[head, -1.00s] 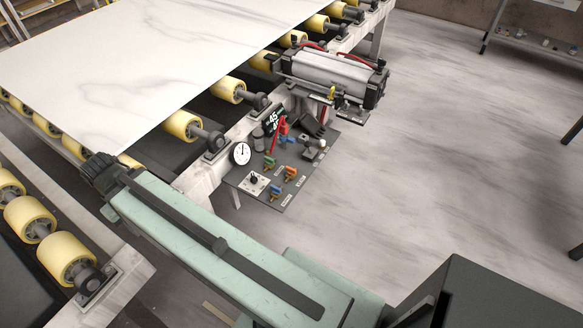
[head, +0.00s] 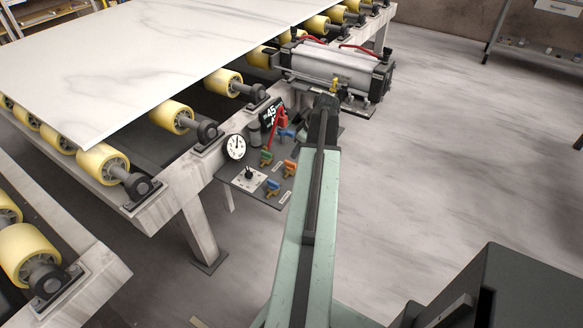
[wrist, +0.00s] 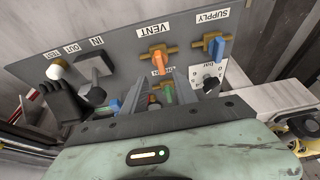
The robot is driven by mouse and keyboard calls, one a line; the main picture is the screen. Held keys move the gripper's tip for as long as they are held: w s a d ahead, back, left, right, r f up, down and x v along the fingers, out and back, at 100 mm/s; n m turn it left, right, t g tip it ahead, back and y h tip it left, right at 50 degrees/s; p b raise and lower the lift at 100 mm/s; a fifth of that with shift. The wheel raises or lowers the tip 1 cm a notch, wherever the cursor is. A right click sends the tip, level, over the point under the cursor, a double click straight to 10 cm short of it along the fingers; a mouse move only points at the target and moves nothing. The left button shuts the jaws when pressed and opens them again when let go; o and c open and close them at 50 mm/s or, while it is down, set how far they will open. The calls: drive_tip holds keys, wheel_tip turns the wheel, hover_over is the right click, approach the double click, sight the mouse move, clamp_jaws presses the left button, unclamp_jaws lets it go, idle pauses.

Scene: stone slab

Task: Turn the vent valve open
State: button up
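The vent valve (wrist: 158,61) is an orange handle on a brass body, beside the VENT label on the dark panel (wrist: 120,50) in the wrist view. The orange handle (head: 290,168) also shows in the head view, left of my arm. My gripper (wrist: 160,88) shows two grey fingers apart at the panel, with nothing seen held between them. The orange handle appears beyond the fingertips, and a green valve (wrist: 168,92) shows between the fingers. In the head view my arm hides the gripper and the panel's right part.
A blue valve (wrist: 216,48) sits beside the SUPPLY label, close to the vent valve. A round gauge (head: 235,147), a display (head: 270,114) and a knob plate (head: 248,176) crowd the panel. A cylinder (head: 335,68) stands behind. Floor to the right is clear.

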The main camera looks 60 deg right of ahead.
sight(291, 162)
drive_tip(key=b+x, duration=0.7)
drive_tip(key=x, duration=0.1)
drive_tip(key=shift+s, duration=0.1)
drive_tip(key=shift+r, duration=0.15)
